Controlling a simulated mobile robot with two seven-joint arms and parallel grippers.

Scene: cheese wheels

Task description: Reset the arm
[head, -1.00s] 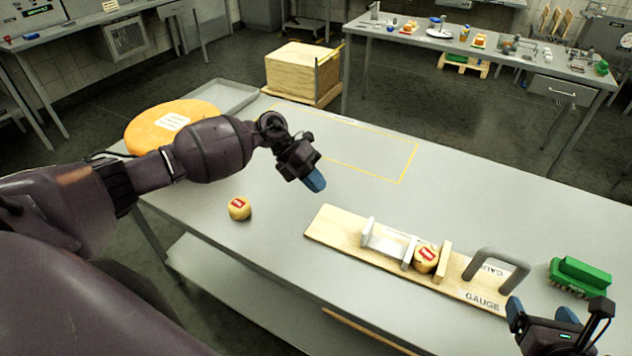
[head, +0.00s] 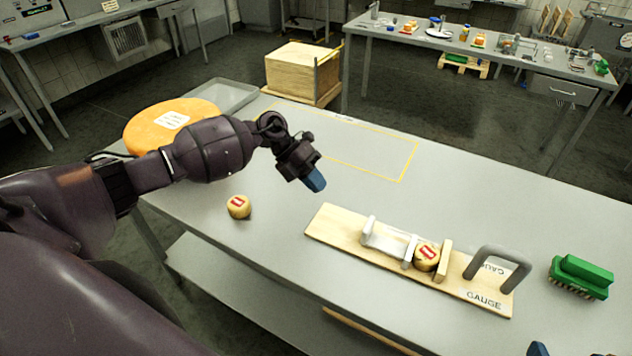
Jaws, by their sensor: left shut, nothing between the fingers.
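My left gripper (head: 314,181) is shut and empty, held above the middle of the grey table (head: 330,235), with its blue fingertips pointing down and right. My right gripper (head: 540,349) barely shows at the bottom right edge; only a bit of blue fingertip is visible, so its jaws cannot be read. A small cheese wheel (head: 239,207) with a red label stands on the table below my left arm. A second small cheese wheel (head: 427,255) sits on the wooden gauge board (head: 335,227), between a white block and a wooden block.
A large orange cheese wheel (head: 158,124) and a grey tray (head: 232,97) lie at the table's far left. A dark arch handle (head: 497,254) stands on the board's right part. A green brush (head: 582,277) lies to its right. The yellow-outlined area (head: 385,160) is clear.

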